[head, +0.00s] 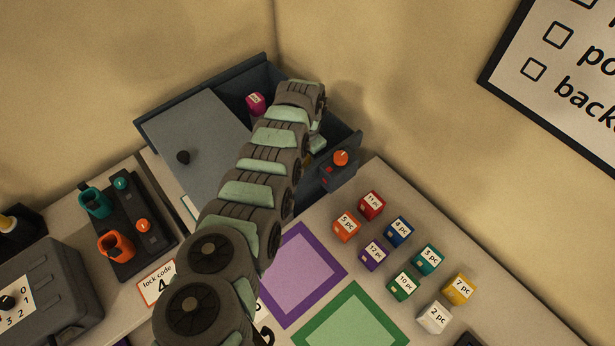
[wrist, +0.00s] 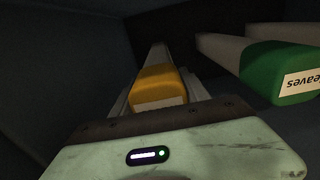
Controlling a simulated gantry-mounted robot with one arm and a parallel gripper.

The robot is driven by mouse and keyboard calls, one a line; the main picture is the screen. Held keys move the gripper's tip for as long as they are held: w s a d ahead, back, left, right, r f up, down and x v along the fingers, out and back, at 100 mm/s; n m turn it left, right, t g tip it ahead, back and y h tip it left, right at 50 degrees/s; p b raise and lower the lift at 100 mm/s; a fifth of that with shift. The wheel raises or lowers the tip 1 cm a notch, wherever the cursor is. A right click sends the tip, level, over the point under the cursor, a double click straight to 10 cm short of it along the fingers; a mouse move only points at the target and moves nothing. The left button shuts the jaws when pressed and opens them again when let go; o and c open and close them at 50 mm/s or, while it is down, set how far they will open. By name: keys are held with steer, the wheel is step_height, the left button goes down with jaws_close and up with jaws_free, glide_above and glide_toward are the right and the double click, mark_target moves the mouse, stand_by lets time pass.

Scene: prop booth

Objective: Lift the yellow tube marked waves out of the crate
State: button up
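The dark crate (head: 158,132) stands at the back corner in the head view, with a grey lid panel (head: 200,140) over its left part. My arm reaches into its open right part, and the gripper is hidden there. In the wrist view a tube with a yellow end (wrist: 158,84) and a pale label lies between the two fingers of my gripper (wrist: 158,92). The fingers are close on both sides of it; whether they press on it is unclear. The label's word is not readable. A green-ended tube (wrist: 275,68), marked leaves, lies to the right.
A magenta-ended tube (head: 255,103) is in the crate, left of my arm. A box with an orange knob (head: 341,157) is at the crate's front right. Several small labelled cubes (head: 398,230), a purple mat (head: 333,267) and a green mat (head: 316,343) lie in front.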

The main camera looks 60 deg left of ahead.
jaws_close()
stand_by(0.3)
stand_by(0.5)
step_height(320, 180, up, 28)
steer(key=p, duration=0.5)
stand_by(0.4)
step_height(320, 180, up, 7)
steer(key=p, duration=0.5)
stand_by(0.4)
